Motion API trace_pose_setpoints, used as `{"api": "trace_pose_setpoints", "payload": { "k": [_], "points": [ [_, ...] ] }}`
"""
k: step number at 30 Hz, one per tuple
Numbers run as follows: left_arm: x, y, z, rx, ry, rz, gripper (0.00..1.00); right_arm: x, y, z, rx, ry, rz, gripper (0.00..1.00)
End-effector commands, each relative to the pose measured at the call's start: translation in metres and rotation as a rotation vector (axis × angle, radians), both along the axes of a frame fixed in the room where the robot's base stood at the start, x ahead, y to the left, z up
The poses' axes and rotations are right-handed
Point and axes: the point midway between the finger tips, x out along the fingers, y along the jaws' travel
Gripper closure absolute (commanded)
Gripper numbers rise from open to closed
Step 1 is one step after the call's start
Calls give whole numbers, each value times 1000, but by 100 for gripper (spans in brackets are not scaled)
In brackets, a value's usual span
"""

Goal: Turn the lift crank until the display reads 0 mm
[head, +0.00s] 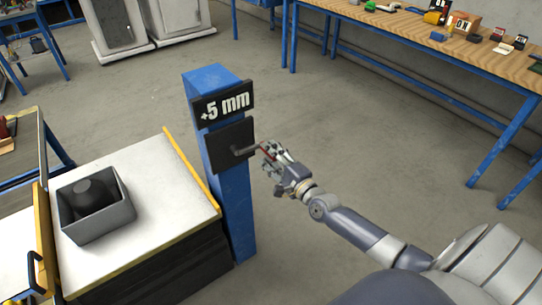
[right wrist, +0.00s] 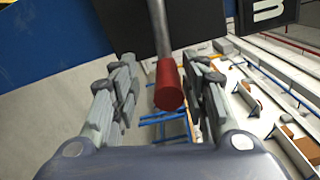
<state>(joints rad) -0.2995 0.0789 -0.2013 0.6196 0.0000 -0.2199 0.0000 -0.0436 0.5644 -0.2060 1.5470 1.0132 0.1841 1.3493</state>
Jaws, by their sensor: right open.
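The display (head: 223,101) on the blue post (head: 237,215) reads +5 mm in the head view. Below it is a black plate (head: 228,143) with the lift crank (head: 241,151), whose arm points right. In the right wrist view, the crank's grey rod (right wrist: 158,30) ends in a red handle (right wrist: 169,84). My right gripper (head: 267,157) is at the handle in the head view. In the right wrist view my right gripper (right wrist: 160,92) is open, with the red handle between its fingers and gaps on both sides. My left gripper is not in view.
A white-topped lift table (head: 150,160) with yellow edges stands left of the post and carries a grey bin (head: 103,227) with a black object inside. A wooden workbench (head: 400,32) with several small items runs along the back right. The floor right of the post is clear.

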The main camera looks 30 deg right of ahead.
Motion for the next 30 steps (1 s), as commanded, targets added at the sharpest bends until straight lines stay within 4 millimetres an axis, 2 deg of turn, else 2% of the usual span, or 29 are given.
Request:
{"api": "trace_pose_setpoints", "payload": {
  "k": [4,8,21,30],
  "points": [
    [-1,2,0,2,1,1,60,-3,-1,2,1,-4,-1,59],
    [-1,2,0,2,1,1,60,-17,-2,1,1,-3,-1,59],
    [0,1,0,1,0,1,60,-92,-8,0,-1,2,0,59],
    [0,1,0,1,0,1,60,-118,-9,0,0,2,0,59]
  ]
}}
